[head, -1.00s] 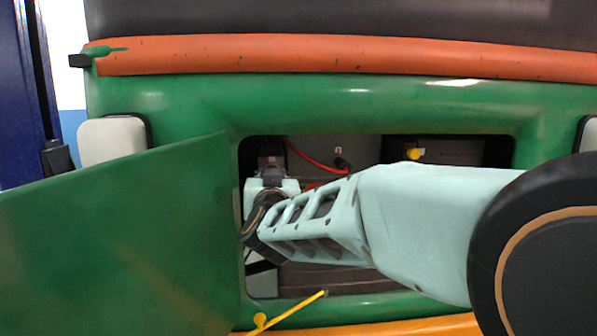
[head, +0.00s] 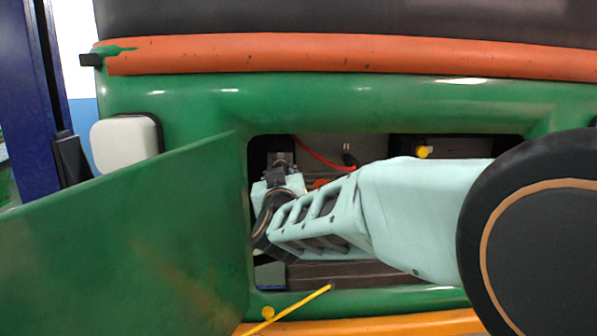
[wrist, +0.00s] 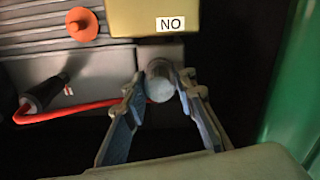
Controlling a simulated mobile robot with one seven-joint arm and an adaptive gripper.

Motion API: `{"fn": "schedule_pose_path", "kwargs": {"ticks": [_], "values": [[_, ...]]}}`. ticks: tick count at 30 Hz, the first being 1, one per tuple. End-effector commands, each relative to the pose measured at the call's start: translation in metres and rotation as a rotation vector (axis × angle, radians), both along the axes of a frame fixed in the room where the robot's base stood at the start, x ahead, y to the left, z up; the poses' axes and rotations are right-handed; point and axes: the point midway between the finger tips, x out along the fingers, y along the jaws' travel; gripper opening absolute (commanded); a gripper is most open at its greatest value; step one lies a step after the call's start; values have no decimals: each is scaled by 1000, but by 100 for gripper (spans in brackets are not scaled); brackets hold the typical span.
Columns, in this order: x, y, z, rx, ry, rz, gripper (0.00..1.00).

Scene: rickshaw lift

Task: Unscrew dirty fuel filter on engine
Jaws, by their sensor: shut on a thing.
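The fuel filter appears to be the short grey cylinder (wrist: 159,84) in the wrist view, just below a yellow box marked "NO" (wrist: 150,18). My gripper (wrist: 162,76) has one finger on each side of the cylinder and is shut on it. The cylinder's far end is hidden, so I cannot tell how it is attached. In the head view my gripper (head: 277,172) is inside the left part of the engine opening, largely hidden by my wrist. The filter cannot be made out there.
A green hatch door (head: 120,235) stands open at the left. The green body (head: 340,105) frames the opening closely around my arm. A red cable (wrist: 95,108) with a black plug (wrist: 44,92) and an orange cap (wrist: 82,24) lie left of the fingers. A yellow rod (head: 300,305) sticks up below.

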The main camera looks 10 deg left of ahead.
Motion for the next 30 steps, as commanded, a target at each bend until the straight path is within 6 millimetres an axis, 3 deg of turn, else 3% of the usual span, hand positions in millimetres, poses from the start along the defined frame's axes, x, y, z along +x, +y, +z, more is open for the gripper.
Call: {"fn": "schedule_pose_path", "kwargs": {"ticks": [18,30], "values": [[2,-1,4,-288,-72,-3,4],[2,-1,4,-314,-80,-4,4]]}}
